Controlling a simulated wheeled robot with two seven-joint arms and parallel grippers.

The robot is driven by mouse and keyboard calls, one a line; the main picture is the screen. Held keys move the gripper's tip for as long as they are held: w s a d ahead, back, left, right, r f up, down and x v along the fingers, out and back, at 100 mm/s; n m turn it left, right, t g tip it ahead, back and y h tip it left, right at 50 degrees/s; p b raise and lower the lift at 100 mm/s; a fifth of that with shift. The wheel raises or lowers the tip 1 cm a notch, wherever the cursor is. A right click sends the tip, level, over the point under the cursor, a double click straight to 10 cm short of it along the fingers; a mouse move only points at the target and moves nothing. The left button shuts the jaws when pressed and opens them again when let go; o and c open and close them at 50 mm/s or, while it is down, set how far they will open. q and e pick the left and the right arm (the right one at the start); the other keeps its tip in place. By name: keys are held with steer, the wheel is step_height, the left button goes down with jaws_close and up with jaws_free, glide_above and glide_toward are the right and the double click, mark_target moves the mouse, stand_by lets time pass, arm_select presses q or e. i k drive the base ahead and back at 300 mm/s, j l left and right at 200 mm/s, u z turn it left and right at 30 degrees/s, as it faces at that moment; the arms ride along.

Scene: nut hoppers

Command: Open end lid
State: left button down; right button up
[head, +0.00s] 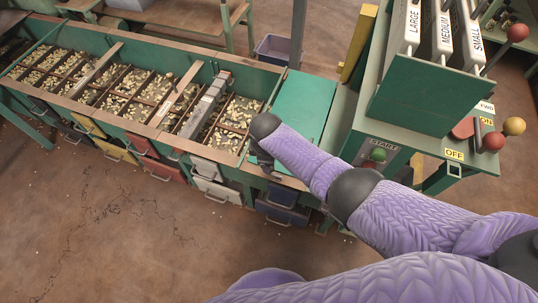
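The end lid (303,102) is a flat green panel at the right end of the long green hopper table (165,143). It appears to lie flat, level with the table top. My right arm, in a purple sleeve, reaches in from the lower right across the near part of this end. My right gripper (264,164) points down at the table's front edge, by the lid's near left corner. It is small, dark and partly hidden by the wrist, so I cannot tell its opening or whether it touches the lid. My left gripper is out of view.
The table's compartments hold many pale nuts, with coloured drawers (215,178) along the front. A grey bar (205,105) crosses the compartments. A green control stand (425,95) with labelled plates and knobbed levers stands close on the right. The floor in front is mostly clear.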

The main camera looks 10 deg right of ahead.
mark_target(303, 103)
steer(key=k, duration=1)
